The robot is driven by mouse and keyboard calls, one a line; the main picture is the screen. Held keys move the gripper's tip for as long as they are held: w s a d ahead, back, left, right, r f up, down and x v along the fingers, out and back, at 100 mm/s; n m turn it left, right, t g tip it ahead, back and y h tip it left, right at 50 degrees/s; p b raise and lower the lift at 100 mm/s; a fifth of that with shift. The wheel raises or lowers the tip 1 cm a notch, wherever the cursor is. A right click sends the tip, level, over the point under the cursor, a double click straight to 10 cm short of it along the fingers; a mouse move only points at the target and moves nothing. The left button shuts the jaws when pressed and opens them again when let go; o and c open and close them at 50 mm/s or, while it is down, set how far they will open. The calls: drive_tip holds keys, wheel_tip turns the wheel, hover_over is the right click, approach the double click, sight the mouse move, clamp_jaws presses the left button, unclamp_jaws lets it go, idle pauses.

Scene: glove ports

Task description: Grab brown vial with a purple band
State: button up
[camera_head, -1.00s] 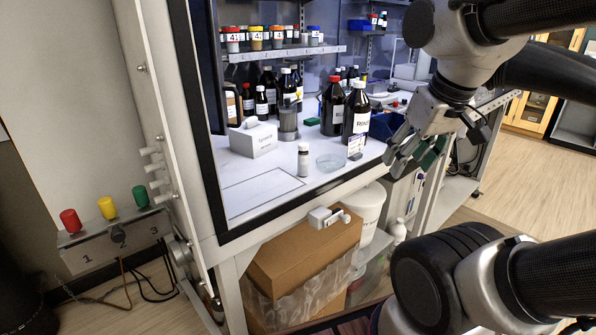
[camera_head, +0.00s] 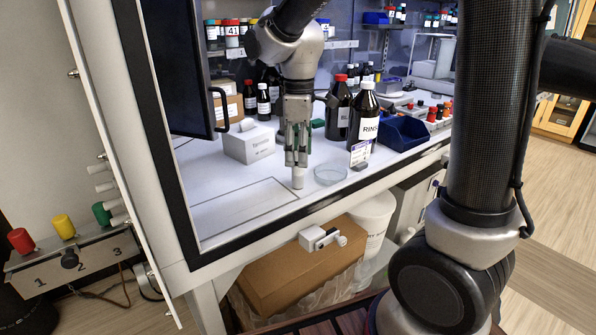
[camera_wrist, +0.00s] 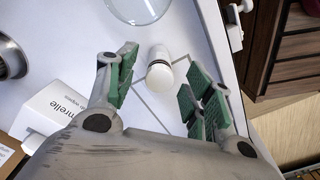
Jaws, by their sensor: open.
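A small vial (camera_head: 298,178) with a white cap stands on the white work surface, partly hidden by my gripper in the head view. In the wrist view the vial (camera_wrist: 158,54) shows a pale body, a dark ring under the cap and the white cap towards me. I cannot make out brown glass or a purple band on it. My gripper (camera_head: 296,163) points down just above the vial, with green pads. In the wrist view my gripper (camera_wrist: 160,80) is open and empty, the vial appearing between its fingertips with gaps on both sides.
A glass dish (camera_head: 331,174) stands close to the right of the vial. A white tissue box (camera_head: 249,143) is to the left. Dark bottles, including a large rinse bottle (camera_head: 363,125), and a blue bin (camera_head: 403,133) stand behind. The outlined area at front left is bare.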

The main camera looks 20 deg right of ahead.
sight(298, 173)
wheel_tip(298, 173, down, 6)
drive_tip(key=shift+w+a+f, duration=0.1)
drive_tip(key=shift+a+f, duration=0.05)
drive_tip(key=shift+f, duration=0.05)
drive_tip(key=c, duration=1)
